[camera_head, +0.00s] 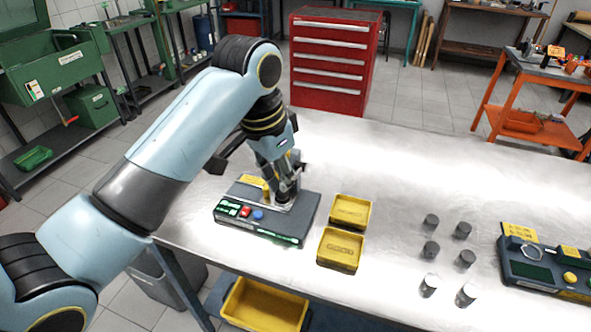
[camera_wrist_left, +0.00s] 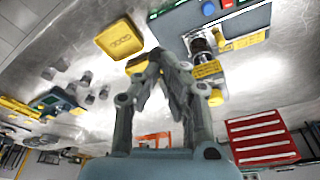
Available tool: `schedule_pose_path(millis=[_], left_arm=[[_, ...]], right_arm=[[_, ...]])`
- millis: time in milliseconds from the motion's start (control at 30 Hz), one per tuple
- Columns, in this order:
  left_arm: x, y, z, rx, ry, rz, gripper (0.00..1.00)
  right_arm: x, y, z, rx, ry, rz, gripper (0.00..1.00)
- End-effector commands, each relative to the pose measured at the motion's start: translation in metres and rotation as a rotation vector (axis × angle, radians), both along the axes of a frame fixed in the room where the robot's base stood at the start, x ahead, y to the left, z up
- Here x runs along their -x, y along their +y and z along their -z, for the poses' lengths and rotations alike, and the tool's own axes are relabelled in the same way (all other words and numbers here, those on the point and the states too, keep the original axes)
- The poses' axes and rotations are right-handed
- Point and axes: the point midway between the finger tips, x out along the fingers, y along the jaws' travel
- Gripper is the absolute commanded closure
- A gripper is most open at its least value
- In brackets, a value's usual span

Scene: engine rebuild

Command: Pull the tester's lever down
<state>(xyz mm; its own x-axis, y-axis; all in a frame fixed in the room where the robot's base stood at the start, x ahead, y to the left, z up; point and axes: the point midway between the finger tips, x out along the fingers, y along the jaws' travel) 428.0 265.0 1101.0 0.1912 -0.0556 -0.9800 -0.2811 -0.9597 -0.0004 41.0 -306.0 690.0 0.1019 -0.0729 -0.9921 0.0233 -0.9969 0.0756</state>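The tester (camera_head: 225,212) is a dark grey box at the left end of the steel table, with red and blue buttons and a green-lit front strip. It also shows at the top of the left wrist view (camera_wrist_left: 258,20), with a pale plate and a dark round part. My left gripper (camera_head: 287,196) points down close over the tester's top. In the left wrist view its fingers (camera_wrist_left: 158,58) come together at the tips, with nothing clear between them. I cannot make out the lever for certain; the arm and gripper cover part of the tester. My right gripper is out of view.
Two yellow trays (camera_head: 350,210) (camera_head: 340,250) sit right of the tester. Several dark and metallic cylinders (camera_head: 431,249) stand farther right. A second device (camera_head: 535,270) with a yellow knob is at the right edge. The table's back middle is clear.

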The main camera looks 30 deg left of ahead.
Motion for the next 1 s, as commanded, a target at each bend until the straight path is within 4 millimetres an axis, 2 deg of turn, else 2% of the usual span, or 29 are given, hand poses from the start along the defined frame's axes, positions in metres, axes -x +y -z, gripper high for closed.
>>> schedule_pose_path(millis=[200, 633, 1000], left_arm=[[0.004, -0.001, 0.011, 0.001, 0.002, -0.001, 1.00], [0.004, -0.001, 0.015, 0.000, 0.001, 0.000, 1.00], [0.007, -0.002, 0.030, 0.001, 0.002, -0.001, 1.00]], right_arm=[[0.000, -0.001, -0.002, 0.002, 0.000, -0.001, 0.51], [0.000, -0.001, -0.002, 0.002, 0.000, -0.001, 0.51], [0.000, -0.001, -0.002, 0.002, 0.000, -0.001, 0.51]])
